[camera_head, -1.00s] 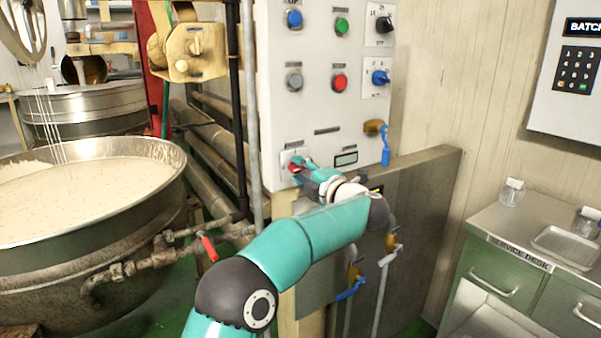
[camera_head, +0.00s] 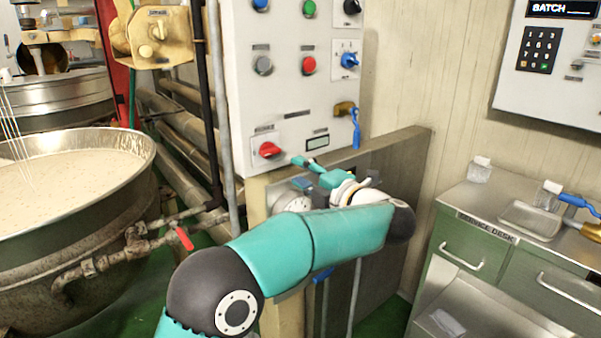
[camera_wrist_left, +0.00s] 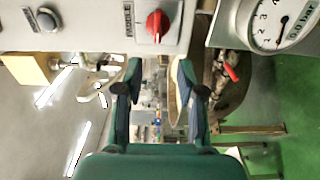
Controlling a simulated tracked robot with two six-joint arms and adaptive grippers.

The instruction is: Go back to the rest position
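My left gripper (camera_head: 308,164) is in front of the lower part of the white control panel (camera_head: 285,85), to the right of the red rotary knob (camera_head: 270,150) and apart from it. In the left wrist view the same gripper (camera_wrist_left: 160,75) has its two fingers spread with nothing between them, so it is open and empty. The red knob, labelled PADDLE, shows at the top of that view (camera_wrist_left: 157,24), beyond the fingertips. My right gripper is in neither view.
A round gauge (camera_wrist_left: 266,20) sits close by the left gripper. A large kettle (camera_head: 75,200) of pale mass stands at the left, with a red-handled valve (camera_head: 185,238) on its pipe. A green service desk (camera_head: 490,225) with jars and a tray stands at the right.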

